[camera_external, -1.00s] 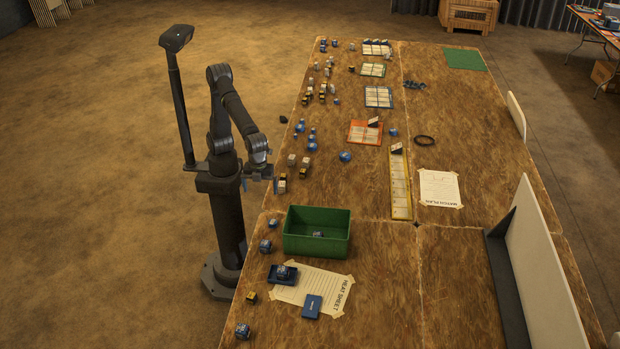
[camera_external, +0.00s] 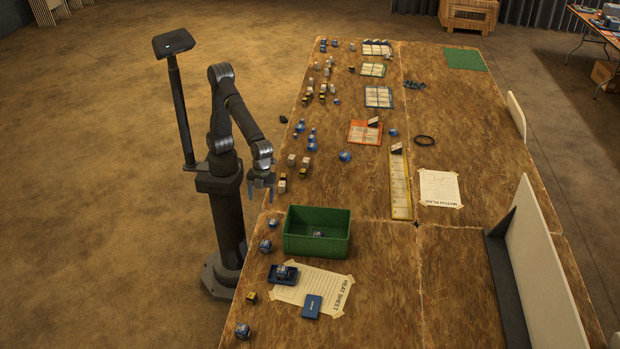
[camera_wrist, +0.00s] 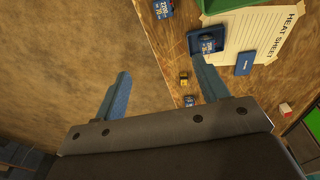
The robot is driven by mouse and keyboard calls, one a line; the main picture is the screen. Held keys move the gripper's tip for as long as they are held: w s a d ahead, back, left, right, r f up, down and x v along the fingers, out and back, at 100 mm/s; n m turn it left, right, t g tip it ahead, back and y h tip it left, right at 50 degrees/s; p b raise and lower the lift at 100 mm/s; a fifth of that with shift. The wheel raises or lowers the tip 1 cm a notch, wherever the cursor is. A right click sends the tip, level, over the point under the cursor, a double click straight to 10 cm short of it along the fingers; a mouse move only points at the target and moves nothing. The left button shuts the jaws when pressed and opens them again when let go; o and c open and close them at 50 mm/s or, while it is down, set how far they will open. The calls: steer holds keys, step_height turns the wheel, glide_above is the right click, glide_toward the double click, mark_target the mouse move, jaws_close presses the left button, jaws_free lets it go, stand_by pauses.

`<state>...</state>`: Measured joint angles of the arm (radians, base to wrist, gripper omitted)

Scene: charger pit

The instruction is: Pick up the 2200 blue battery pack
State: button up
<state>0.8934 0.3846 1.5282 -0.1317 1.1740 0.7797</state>
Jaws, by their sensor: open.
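A blue battery pack (camera_wrist: 162,9) at the top of the wrist view carries a label that seems to read 2200. It appears to be the blue pack (camera_external: 265,246) left of the green bin in the external view. A similar blue pack (camera_external: 283,272) sits in a blue tray (camera_wrist: 195,44); in the wrist view this pack (camera_wrist: 207,44) shows beside the right finger. More blue packs lie at the near corner (camera_external: 242,332) and above the first (camera_external: 274,225); their labels are unreadable. My gripper (camera_external: 262,196) is open and empty above the table's left edge; its fingers (camera_wrist: 162,68) point down.
The green bin (camera_external: 290,240) holds a blue pack. A heat sheet (camera_external: 325,287), a blue card (camera_external: 312,307) and a yellow-black block (camera_external: 251,297) lie nearby. Small white and dark blocks (camera_external: 292,160) stand close to my gripper. The wood at front right is clear.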

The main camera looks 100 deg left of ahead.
steer(key=a+f+h, duration=0.3)
steer(key=a+f, duration=0.3)
steer(key=f, duration=0.5)
glide_toward(265, 243)
steer(key=shift+t, duration=0.4)
steer(key=x, duration=1)
steer(key=shift+s+a+f, duration=0.1)
steer(key=shift+s, duration=0.2)
steer(key=c, duration=1.2)
